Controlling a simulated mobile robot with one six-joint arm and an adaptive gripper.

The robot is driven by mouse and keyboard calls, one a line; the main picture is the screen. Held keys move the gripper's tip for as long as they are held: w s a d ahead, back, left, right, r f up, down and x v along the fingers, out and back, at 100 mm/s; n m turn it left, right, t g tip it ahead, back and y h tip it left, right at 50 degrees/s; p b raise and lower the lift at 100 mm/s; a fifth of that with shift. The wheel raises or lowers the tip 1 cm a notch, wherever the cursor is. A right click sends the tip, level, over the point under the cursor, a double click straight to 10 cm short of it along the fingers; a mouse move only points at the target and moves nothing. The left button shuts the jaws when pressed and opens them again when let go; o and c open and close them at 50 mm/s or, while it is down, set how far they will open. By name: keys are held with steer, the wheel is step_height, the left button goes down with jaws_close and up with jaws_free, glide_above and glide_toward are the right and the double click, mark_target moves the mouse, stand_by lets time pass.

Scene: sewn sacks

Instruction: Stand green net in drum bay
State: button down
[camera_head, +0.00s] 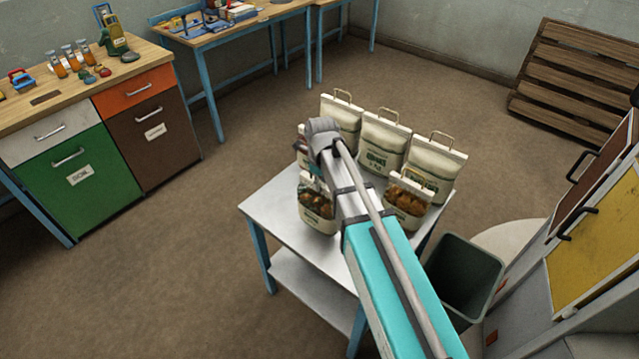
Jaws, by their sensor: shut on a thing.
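No green net and no marked drum bay can be made out in the head view. Several cream sacks with top handles stand on a small grey table (270,215); the clearest are the middle sack (382,148) and the right sack (433,170). A smaller sack with a window of orange-brown contents (408,203) stands in front of them. My gripper (316,174) points down at the front-left sack (318,212), which has a dark, mixed-colour window, and is shut at its top. My arm hides part of this sack and the sacks behind it. Whether its base touches the table is unclear.
A dark grey-green bin (466,275) stands right of the table, near a pale round surface (508,240). Cabinets with yellow and brown doors (590,250) are at right. A wooden pallet (570,85) leans at the back. Floor at left is clear.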

steer(key=shift+w+f+b, duration=0.15)
steer(key=shift+f+b, duration=1.35)
steer(key=shift+f, duration=0.3)
steer(key=c, duration=0.5)
jaws_free()
step_height(320, 180, up, 12)
steer(key=p, duration=1.2)
